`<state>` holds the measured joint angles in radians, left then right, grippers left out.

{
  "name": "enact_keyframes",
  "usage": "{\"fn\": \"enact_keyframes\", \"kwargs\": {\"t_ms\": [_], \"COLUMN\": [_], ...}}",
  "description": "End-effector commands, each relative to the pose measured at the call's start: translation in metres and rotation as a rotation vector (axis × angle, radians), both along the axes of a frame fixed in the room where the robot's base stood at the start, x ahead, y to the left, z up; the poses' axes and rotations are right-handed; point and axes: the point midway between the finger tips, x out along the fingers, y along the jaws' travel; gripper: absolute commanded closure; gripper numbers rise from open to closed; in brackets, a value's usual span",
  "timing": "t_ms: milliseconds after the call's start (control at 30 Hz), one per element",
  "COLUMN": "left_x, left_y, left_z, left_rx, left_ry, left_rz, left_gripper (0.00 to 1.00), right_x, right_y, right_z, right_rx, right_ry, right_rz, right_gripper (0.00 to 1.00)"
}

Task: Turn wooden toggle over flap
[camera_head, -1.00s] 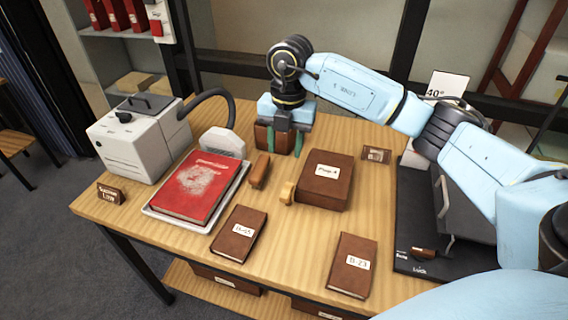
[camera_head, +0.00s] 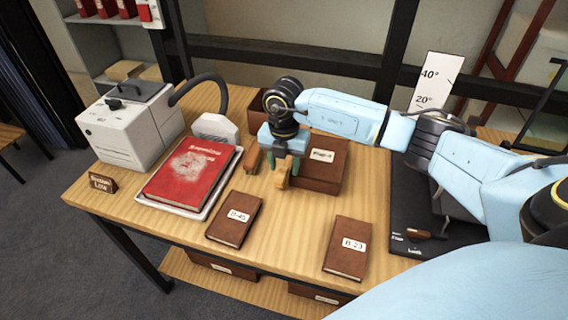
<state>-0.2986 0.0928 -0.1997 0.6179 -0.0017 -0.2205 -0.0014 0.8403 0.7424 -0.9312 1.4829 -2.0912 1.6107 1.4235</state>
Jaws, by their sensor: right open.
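The brown archival box (camera_head: 318,176) with a white label stands at the middle right of the table. The light wooden toggle (camera_head: 283,178) is at its left side. My right gripper (camera_head: 283,163) points down over the toggle, open, with its green fingertips around or just above the toggle's top; I cannot tell whether they touch it. The gripper hides the box's left edge and part of the toggle. A flap cannot be made out. My left gripper is not in view.
A small brown wooden piece (camera_head: 252,158) lies just left of the gripper. A red book (camera_head: 190,176) lies on a white tray further left. Brown books (camera_head: 234,220) and (camera_head: 347,248) lie in front. Another brown box (camera_head: 256,117) stands behind the gripper. A grey-white machine (camera_head: 128,128) is at back left.

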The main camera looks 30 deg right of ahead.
Motion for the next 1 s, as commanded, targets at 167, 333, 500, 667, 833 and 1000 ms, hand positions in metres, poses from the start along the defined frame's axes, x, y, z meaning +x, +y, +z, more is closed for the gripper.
{"fn": "enact_keyframes", "kwargs": {"t_ms": [167, 333, 500, 667, 833, 1000], "left_x": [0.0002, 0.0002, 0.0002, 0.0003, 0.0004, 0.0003], "left_y": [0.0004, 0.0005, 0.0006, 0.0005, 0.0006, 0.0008], "left_z": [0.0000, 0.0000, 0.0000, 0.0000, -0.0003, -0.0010], "left_rx": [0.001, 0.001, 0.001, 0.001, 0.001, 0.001], "left_ry": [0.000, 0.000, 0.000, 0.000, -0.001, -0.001], "left_rz": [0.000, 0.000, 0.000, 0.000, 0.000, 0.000], "left_gripper": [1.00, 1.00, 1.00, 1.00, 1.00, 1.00], "right_x": [0.0002, 0.0002, 0.0002, 0.0002, 0.0005, 0.0014], "right_y": [0.0001, 0.0001, 0.0001, 0.0001, 0.0000, 0.0002], "right_z": [-0.0008, -0.0005, -0.0003, -0.0002, 0.0001, 0.0005], "right_rx": [0.001, 0.001, 0.001, 0.001, 0.000, 0.000], "right_ry": [-0.001, -0.001, -0.001, -0.001, -0.001, -0.003], "right_rz": [0.000, 0.001, 0.001, 0.001, 0.022, 0.089], "right_gripper": [0.56, 0.68, 0.90, 1.00, 1.00, 1.00]}}
